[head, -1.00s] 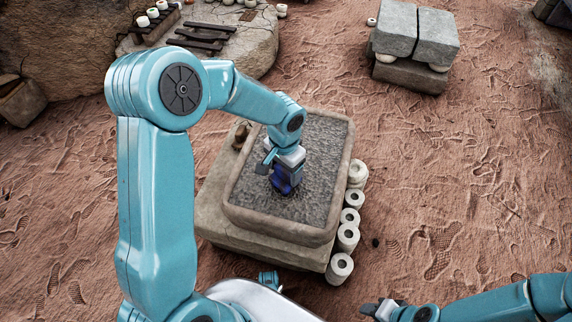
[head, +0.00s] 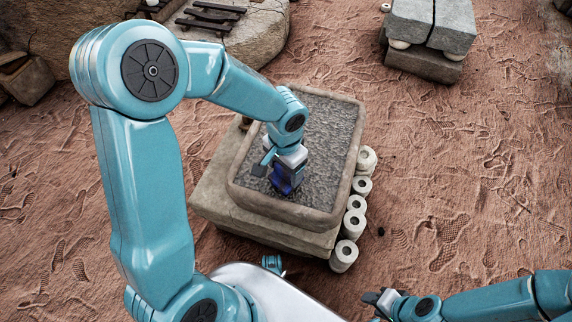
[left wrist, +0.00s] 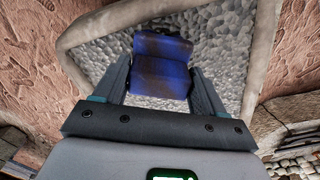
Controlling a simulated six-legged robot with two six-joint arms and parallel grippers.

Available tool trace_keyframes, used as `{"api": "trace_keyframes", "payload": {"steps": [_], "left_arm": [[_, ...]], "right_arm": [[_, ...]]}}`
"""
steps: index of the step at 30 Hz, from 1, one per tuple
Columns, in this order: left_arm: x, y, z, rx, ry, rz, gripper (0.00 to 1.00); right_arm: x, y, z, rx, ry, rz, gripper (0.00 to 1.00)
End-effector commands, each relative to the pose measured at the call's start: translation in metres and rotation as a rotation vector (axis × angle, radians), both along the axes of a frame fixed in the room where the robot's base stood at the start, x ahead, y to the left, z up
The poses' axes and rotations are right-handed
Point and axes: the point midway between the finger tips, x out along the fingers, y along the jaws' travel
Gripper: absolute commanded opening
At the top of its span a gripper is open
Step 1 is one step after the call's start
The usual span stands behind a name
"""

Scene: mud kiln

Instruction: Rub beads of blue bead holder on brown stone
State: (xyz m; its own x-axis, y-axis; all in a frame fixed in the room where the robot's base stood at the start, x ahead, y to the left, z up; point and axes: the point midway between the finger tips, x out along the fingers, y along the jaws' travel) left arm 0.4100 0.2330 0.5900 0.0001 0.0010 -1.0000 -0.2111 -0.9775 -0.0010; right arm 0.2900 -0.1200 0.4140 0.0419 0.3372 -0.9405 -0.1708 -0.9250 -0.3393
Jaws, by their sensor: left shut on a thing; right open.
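The brown stone (head: 318,118) is a rimmed slab with a rough grey inner face and a brownish rim, lying on a wider stone block. My left gripper (head: 284,172) is over its near part, shut on the blue bead holder (head: 287,184). In the left wrist view the blue bead holder (left wrist: 160,66) sits between the two fingers over the pebbly face. Its underside and beads are hidden, so I cannot tell whether they touch the stone. My right gripper (head: 378,300) is open and empty at the lower right, above the ground.
Several pale hollow cylinders (head: 355,204) line the right side of the stone block (head: 222,204). Grey stone blocks (head: 432,28) stand at the back right. A rock with dark slats (head: 212,18) is at the back left. Footprinted ground on the right is mostly free.

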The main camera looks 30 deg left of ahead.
Motion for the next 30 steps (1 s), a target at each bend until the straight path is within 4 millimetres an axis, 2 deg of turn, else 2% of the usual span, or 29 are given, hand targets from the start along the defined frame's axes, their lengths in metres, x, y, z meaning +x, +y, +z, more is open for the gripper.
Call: {"api": "trace_keyframes", "payload": {"steps": [5, 15, 30], "left_arm": [[0.000, 0.000, 0.003, 0.000, 0.000, 0.000, 0.46], [0.000, 0.000, 0.031, 0.001, -0.001, 0.000, 0.46], [0.000, 0.000, 0.030, 0.000, 0.000, 0.000, 0.46]], "right_arm": [[0.000, 0.000, 0.002, 0.000, 0.000, 0.000, 0.43], [0.000, 0.000, 0.024, 0.000, 0.000, 0.000, 0.43], [0.000, 0.000, 0.023, 0.000, 0.000, 0.000, 0.43]]}}
